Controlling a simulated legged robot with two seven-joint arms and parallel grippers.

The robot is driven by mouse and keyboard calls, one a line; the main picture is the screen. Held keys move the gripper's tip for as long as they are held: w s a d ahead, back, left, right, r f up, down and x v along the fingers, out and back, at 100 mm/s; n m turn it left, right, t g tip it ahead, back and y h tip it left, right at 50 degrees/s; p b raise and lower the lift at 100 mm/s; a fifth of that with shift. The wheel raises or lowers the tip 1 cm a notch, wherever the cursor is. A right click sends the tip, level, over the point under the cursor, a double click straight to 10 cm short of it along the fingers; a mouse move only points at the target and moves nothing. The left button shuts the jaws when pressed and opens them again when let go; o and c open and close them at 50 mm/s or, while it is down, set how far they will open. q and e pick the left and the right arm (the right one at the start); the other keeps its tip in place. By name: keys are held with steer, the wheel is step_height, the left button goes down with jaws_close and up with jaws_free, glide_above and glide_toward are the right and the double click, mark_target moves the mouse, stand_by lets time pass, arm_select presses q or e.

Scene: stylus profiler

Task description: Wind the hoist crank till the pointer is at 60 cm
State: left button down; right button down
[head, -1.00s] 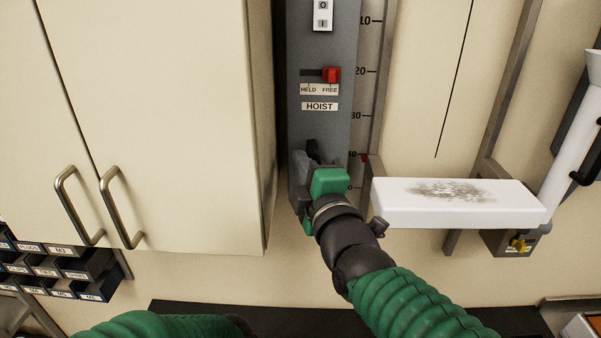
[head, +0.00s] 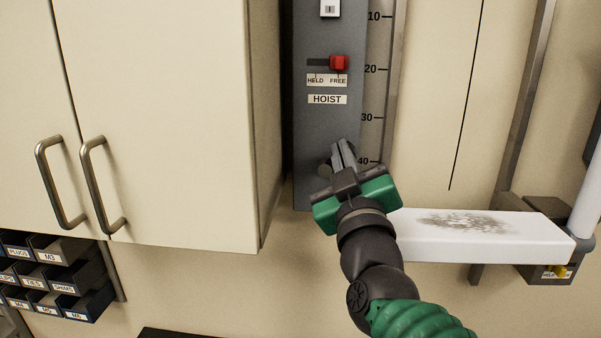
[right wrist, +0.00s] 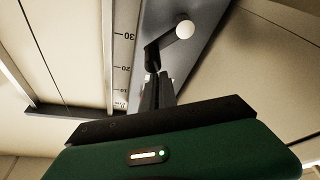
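The hoist panel (head: 327,130) stands beside the scale (head: 377,90), where marks 10 to 40 show. The red slider (head: 338,62) sits at FREE. My right gripper (head: 345,152) is at the panel's lower part, its two fingers close together. In the right wrist view, the crank with its white knob (right wrist: 184,29) lies just beyond my fingertips (right wrist: 156,76). The knob is not between them; I see nothing clearly held. In the head view, my gripper mostly hides the crank. I cannot make out the pointer or the 60 mark. My left gripper is out of view.
A white platform (head: 480,248) with a speckled patch stands right of my right gripper. A cabinet (head: 165,120) with two bar handles is close on the left. Small labelled bins (head: 60,275) hang below it. A dark box (head: 548,207) with a yellow lever is at right.

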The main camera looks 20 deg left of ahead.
step_height(320, 180, down, 11)
steer(key=m+h+b, duration=0.6)
steer(key=m+h, duration=0.4)
steer(key=m, duration=1.6)
steer(key=shift+w+d+f, duration=0.15)
steer(key=shift+d, duration=0.3)
steer(key=shift+f, duration=0.1)
